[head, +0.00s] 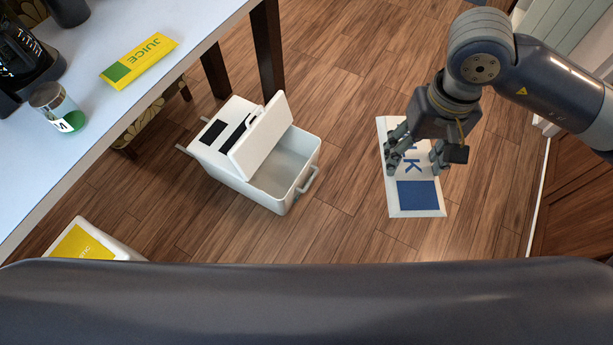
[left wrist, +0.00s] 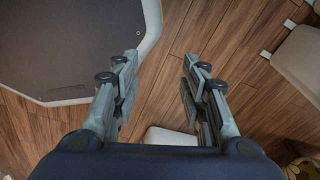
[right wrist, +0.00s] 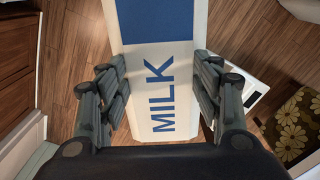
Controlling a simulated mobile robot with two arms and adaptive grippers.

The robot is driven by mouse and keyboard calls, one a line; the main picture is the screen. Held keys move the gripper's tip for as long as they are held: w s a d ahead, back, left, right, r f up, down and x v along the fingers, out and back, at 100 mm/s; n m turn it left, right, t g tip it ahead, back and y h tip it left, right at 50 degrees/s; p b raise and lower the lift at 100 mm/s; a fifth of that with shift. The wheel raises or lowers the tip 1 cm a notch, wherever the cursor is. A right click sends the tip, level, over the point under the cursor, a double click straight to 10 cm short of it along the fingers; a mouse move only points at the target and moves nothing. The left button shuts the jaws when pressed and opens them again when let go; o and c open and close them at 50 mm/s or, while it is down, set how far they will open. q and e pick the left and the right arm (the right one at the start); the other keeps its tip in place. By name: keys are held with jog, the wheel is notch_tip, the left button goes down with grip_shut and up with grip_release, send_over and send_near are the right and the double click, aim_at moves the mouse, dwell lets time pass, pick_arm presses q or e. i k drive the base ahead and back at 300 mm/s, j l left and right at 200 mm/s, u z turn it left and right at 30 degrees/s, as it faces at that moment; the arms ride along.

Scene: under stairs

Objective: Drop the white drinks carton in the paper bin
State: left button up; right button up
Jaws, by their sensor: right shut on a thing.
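The white drinks carton (head: 417,196), with blue MILK lettering and a blue block, is held in the air over the floor at the right of the head view. It also shows in the right wrist view (right wrist: 155,80). My right gripper (head: 413,163) is shut on it, with a finger on each side. An open white bin (head: 231,172) with a dark label stands on the floor, left of the carton, its lid tilted up. I cannot read its label. My left gripper (left wrist: 158,72) is open and empty in the left wrist view, and out of the head view.
Another white bin with a yellow label (head: 83,244) stands at the lower left. The white table (head: 120,105) at upper left bears a yellow juice carton (head: 139,61) and a jar (head: 58,107). Wooden floor lies clear between the open bin and the carton.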

aim_at(275, 186)
jog(key=i+j, duration=0.45)
jog(key=i+j+u, duration=0.15)
jog(key=i+j, duration=0.3)
jog(key=i+l, duration=0.05)
jog(key=i, duration=0.05)
